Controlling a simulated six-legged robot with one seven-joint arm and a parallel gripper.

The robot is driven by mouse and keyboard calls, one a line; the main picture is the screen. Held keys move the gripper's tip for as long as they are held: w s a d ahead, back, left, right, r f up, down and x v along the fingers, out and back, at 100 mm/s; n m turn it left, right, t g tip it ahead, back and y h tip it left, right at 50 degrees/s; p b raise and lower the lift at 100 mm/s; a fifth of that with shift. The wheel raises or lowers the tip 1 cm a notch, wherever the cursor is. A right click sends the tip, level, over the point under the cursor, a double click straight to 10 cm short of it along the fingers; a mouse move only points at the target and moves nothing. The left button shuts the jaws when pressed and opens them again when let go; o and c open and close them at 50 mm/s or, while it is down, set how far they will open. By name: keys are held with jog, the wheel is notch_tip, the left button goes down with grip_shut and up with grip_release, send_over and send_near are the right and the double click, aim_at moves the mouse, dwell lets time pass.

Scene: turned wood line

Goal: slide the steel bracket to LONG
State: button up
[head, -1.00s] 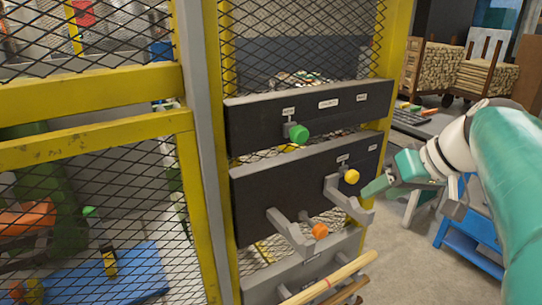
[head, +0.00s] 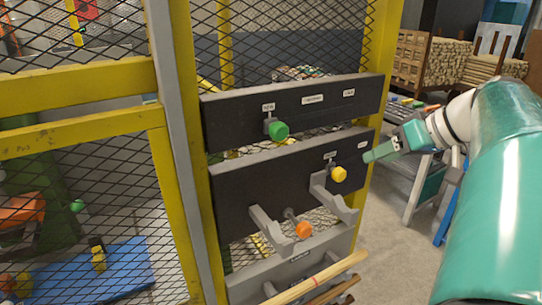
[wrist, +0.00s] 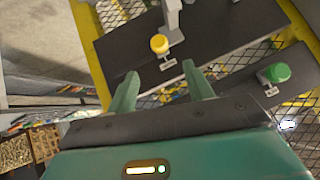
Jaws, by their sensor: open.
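The steel bracket (head: 322,186) is a grey hooked arm on the middle dark panel (head: 240,190). A yellow knob (head: 339,174) sits at its upper part, below a small label. A second small label (head: 362,145) is farther right; neither can be read clearly. A second grey hooked arm (head: 270,229) stands at left. My gripper (head: 370,157) is open and empty, right of and slightly above the yellow knob, apart from it. In the wrist view, the yellow knob (wrist: 159,44) lies beyond and between my open fingers (wrist: 163,86), with the bracket (wrist: 173,17) at the top.
A green knob (head: 278,130) is on the labelled upper panel (head: 235,125). An orange knob (head: 303,230) is below the bracket. A wooden rod (head: 315,278) lies lower down. Yellow posts (head: 190,170) and wire mesh frame the panels. Open floor (head: 385,225) is at right.

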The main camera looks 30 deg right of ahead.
aim_at(344, 173)
jog(key=x, duration=1.1)
jog(key=shift+w+f, duration=0.2)
jog(key=shift+f, duration=0.1)
jog(key=shift+c, duration=0.4)
grip_shut()
